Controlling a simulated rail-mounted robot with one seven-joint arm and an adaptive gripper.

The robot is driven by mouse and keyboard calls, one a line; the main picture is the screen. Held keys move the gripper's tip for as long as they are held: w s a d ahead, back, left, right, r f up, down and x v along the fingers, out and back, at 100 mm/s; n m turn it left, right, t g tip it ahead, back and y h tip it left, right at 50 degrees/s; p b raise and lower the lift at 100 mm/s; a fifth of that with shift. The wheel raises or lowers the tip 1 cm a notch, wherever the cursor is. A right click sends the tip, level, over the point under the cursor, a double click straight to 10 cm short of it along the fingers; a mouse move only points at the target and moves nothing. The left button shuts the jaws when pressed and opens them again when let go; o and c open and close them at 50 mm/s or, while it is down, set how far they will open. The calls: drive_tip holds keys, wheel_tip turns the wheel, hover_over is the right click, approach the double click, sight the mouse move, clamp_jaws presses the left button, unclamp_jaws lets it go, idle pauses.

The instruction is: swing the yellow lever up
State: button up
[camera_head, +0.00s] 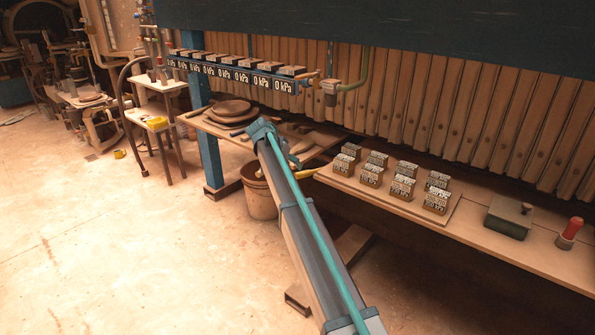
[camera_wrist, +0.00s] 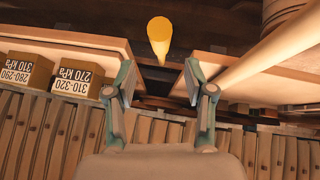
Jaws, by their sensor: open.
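The yellow lever (camera_head: 306,173) shows in the head view as a short slanted bar between the left table and the right bench, just right of my arm. In the wrist view its rounded yellow end (camera_wrist: 159,38) stands in the gap between two wooden boards, beyond my fingertips and roughly centred between them. My gripper (camera_wrist: 159,78) is open, with its two teal fingers apart and nothing between them. The lever looks apart from both fingers. In the head view my arm hides most of the gripper and part of the lever's surroundings. The lever's pivot is not clear.
Several labelled blocks (camera_head: 403,187) stand on the right bench, with a green box (camera_head: 509,217) and a red-topped object (camera_head: 569,233) farther right. A bucket (camera_head: 259,193) is below. Round plates (camera_head: 229,110) lie on the left table. A pale rod (camera_wrist: 270,52) slants near the right finger.

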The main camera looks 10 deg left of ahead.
drive_tip(key=shift+v, duration=1.95)
